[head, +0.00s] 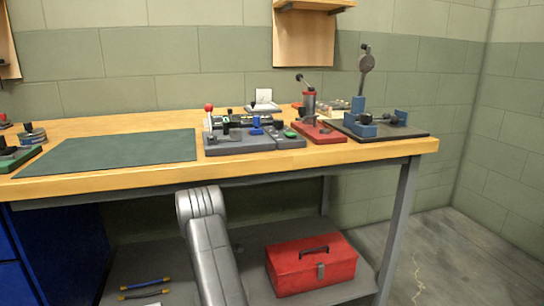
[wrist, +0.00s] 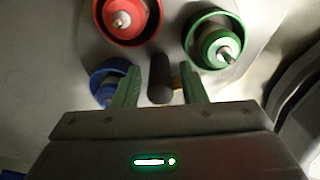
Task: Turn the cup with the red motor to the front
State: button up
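In the wrist view, a red cup (wrist: 103,27) with a metal-shafted motor in it sits at the top left on a pale grey plate (wrist: 170,18). A green cup (wrist: 197,38) with a similar motor is at the upper right, and a blue cup (wrist: 97,77) is at the left, partly hidden by a finger. A dark upright handle (wrist: 160,78) stands between the cups. My gripper (wrist: 161,88) has its green fingers apart, one each side of the handle, with visible gaps. The cups and gripper do not show in the head view.
In the head view, a wooden workbench (head: 100,178) carries a green mat (head: 115,152), grey fixtures (head: 240,143) and a blue-clamped device (head: 365,125). A red toolbox (head: 310,265) sits on the low shelf. Dark curved parts (wrist: 297,95) stand at the right in the wrist view.

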jog(key=c, duration=0.8)
jog(key=shift+m, duration=1.8)
jog(key=shift+m, duration=1.7)
